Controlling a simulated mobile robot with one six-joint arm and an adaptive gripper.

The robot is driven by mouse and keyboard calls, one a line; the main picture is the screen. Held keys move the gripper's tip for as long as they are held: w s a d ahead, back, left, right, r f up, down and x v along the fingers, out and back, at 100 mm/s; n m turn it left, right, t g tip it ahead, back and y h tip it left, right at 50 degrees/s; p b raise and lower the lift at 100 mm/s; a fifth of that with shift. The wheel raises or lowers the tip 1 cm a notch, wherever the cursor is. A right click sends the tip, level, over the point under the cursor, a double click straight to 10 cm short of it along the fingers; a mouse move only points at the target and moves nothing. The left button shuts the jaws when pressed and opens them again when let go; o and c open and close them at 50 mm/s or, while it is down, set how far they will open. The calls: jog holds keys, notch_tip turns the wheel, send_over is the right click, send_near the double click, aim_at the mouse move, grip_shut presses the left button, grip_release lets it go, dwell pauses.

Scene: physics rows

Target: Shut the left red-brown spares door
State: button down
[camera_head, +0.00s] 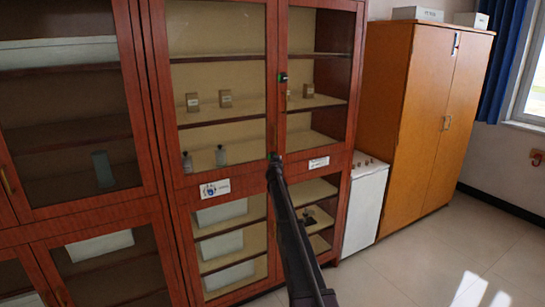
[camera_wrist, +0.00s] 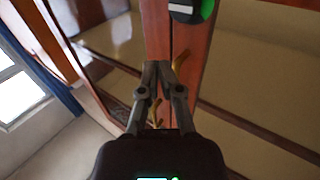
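The red-brown glass-fronted cabinet stands in the middle of the head view. Its upper left door (camera_head: 160,90) and upper right door (camera_head: 355,75) look about flush; I cannot tell if a small gap remains. The stiles of two doors (camera_wrist: 157,25) also meet in the wrist view, with a brass handle (camera_wrist: 181,60) beside the seam. My gripper (camera_wrist: 158,66) has its fingertips together and looks empty. It is at the seam, close to the door frames; contact cannot be made out. In the head view my arm hides part of the lower middle.
Another red-brown cabinet (camera_head: 70,210) stands at the left. A white low unit (camera_head: 363,212) and an orange-brown wardrobe (camera_head: 400,110) stand at the right. A black and green fitting (camera_wrist: 192,10) is on the door stile. The floor (camera_head: 430,262) at the right is clear.

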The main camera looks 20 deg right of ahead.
jog(key=shift+s+d, duration=0.15)
jog(key=shift+s, duration=1.1)
jog(key=shift+s+d, duration=0.15)
jog(key=shift+s, duration=1.1)
jog(key=s+a+f+n+g+y, duration=0.1)
jog(key=s+a+f+g, duration=0.4)
jog(key=s+a, duration=0.6)
jog(key=s+a+f+n+g+y, duration=0.2)
jog(key=s+a+f+g+y, duration=0.2)
jog(key=s, duration=2.3)
jog(key=s+a+f+n+g+y, duration=0.2)
jog(key=s+a+f+g, duration=0.5)
jog(key=s+a, duration=1)
notch_tip(320, 180, down, 3)
jog(key=shift+s+a+r+y, duration=0.25)
jog(key=shift+s+y, duration=0.35)
jog(key=shift+s, duration=0.3)
